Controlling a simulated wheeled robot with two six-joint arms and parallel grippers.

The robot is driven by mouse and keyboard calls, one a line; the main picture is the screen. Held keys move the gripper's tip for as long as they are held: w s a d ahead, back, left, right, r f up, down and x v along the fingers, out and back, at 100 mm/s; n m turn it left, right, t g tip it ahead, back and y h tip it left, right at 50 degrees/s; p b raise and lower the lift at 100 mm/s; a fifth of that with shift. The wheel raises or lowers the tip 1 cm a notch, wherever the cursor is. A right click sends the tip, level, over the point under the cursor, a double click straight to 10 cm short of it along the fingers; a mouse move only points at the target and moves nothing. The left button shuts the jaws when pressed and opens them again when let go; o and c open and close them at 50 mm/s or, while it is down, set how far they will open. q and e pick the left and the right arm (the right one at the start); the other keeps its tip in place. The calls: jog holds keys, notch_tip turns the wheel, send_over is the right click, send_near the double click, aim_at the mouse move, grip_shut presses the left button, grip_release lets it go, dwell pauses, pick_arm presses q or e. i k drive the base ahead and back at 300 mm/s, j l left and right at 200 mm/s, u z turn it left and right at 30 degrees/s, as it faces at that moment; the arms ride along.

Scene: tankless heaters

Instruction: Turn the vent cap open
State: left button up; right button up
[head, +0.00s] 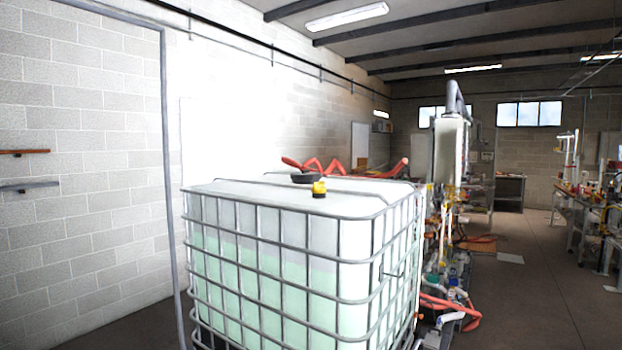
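A large white caged liquid tank (280,262) stands in the middle of the view, partly filled with pale green liquid. A small yellow cap with a black base (319,189) sits upright on top of it, near the middle. A wider round black lid (303,178) lies just behind it on the tank top. I cannot tell for certain which of the two is the vent cap. Neither of my grippers is in view, and nothing touches either cap.
An orange-red hose (340,168) runs behind the tank top. Pipes and a tall white unit (450,152) stand to the right, with hoses on the floor (450,305). A block wall (90,150) is on the left. The aisle floor (535,290) at right looks clear.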

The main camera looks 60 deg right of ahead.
aim_at(317, 188)
jog(key=i+z, duration=0.4)
jog(key=i+j+z, duration=0.2)
jog(key=i+z, duration=0.2)
jog(key=i, duration=0.15)
jog(key=i+j+z, duration=0.4)
jog(key=i+l, duration=0.1)
